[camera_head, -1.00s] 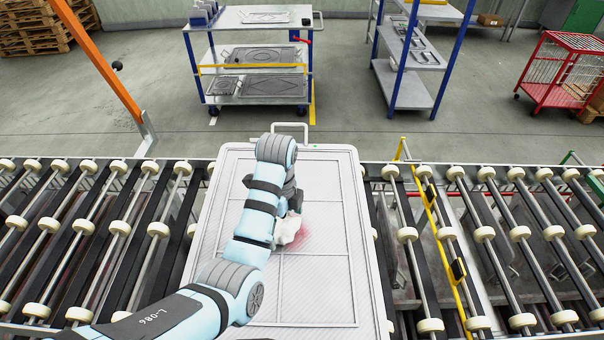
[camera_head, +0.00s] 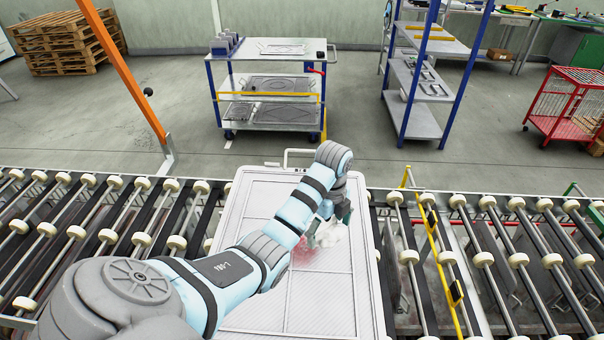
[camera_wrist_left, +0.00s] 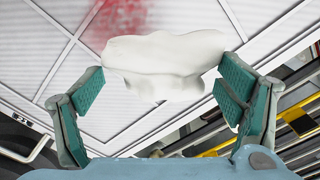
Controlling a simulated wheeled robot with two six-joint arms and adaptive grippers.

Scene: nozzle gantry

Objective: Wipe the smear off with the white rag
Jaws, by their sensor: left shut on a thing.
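My left gripper (camera_head: 328,226) is shut on the white rag (camera_head: 332,237) over the right part of a pale panel (camera_head: 300,310). In the left wrist view the rag (camera_wrist_left: 165,62) is bunched between the two green fingers of the gripper (camera_wrist_left: 160,78). A red smear (camera_head: 302,250) lies on the panel just left of the rag. It also shows in the left wrist view (camera_wrist_left: 122,18), beyond the rag, blotchy and partly cut off by the frame. My forearm hides part of the panel. Whether the rag presses on the panel is hard to tell. My right gripper is not in view.
The panel lies on a roller conveyor (camera_head: 505,240) that runs to both sides. An orange post (camera_head: 125,75) stands at left. A cart (camera_head: 268,85), a blue-framed shelf (camera_head: 420,75) and a red cage trolley (camera_head: 570,110) stand beyond, across open floor.

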